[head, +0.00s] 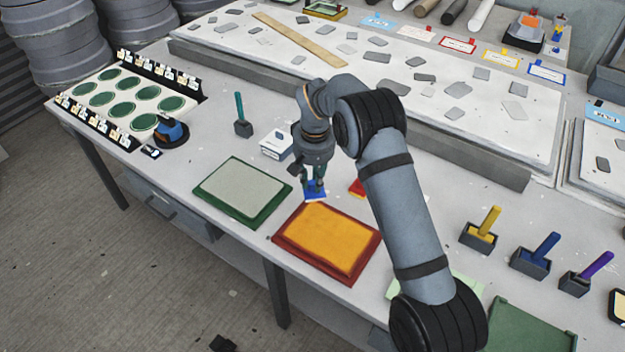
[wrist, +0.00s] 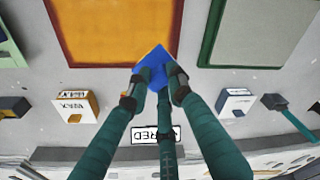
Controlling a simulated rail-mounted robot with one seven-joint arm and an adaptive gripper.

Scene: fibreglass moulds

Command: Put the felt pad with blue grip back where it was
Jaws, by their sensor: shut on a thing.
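My gripper (head: 315,184) is shut on a blue piece, which I take to be the felt pad with blue grip (head: 315,196). In the head view it hangs by the far left corner of the orange panel with a red frame (head: 322,243). The wrist view shows its blue face (wrist: 156,58) just beyond my fingertips (wrist: 156,80), overlapping the panel's corner. The fingers hide part of it. I cannot tell whether it touches the table or panel.
A green-framed grey panel (head: 243,191) lies left of the orange one. A white box (head: 277,144) and a dark holder with green handle (head: 242,126) stand behind. A red item (head: 357,187) is close right, partly behind my arm. Yellow (head: 480,235), blue (head: 531,262) and purple-handled (head: 584,282) tools stand right.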

